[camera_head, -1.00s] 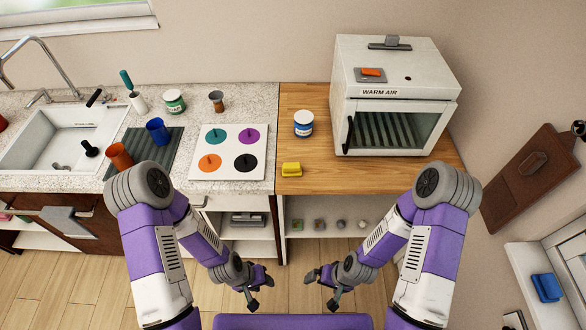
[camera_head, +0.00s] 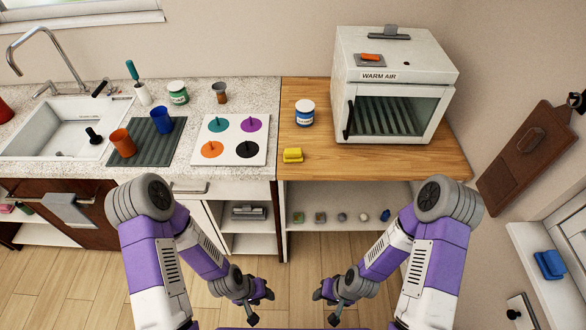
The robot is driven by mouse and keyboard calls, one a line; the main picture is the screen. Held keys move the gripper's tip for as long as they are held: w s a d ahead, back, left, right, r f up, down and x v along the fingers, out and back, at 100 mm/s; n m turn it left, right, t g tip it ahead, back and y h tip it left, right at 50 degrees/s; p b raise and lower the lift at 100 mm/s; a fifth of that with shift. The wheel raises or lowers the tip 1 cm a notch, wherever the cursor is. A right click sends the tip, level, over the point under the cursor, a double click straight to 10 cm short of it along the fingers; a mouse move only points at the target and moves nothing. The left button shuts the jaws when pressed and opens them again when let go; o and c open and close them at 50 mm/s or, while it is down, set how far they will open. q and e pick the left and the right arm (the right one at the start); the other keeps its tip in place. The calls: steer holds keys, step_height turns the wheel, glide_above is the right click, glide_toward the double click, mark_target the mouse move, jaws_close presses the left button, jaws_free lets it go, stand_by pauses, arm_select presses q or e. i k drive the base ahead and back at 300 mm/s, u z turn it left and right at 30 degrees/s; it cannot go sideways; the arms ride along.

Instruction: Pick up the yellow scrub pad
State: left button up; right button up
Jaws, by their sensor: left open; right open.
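The yellow scrub pad (camera_head: 292,155) lies on the wooden counter (camera_head: 370,162), near its front left edge. My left gripper (camera_head: 262,306) is open and empty, low in front of the counter. My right gripper (camera_head: 326,306) is open and empty, also low in front of the counter and to the right of the left one. Both grippers are well apart from the pad, nearer to me.
A blue-labelled jar (camera_head: 304,113) stands behind the pad. The warm air cabinet (camera_head: 392,90) stands to the right at the back. A white board with coloured discs (camera_head: 229,139) lies to the left. Small items sit on the shelf (camera_head: 355,229) below the counter.

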mark_target(294, 155)
steer(key=z, duration=0.45)
steer(key=k, duration=0.15)
steer(key=u, duration=1.15)
steer(key=i, duration=0.65)
steer(key=z, duration=0.4)
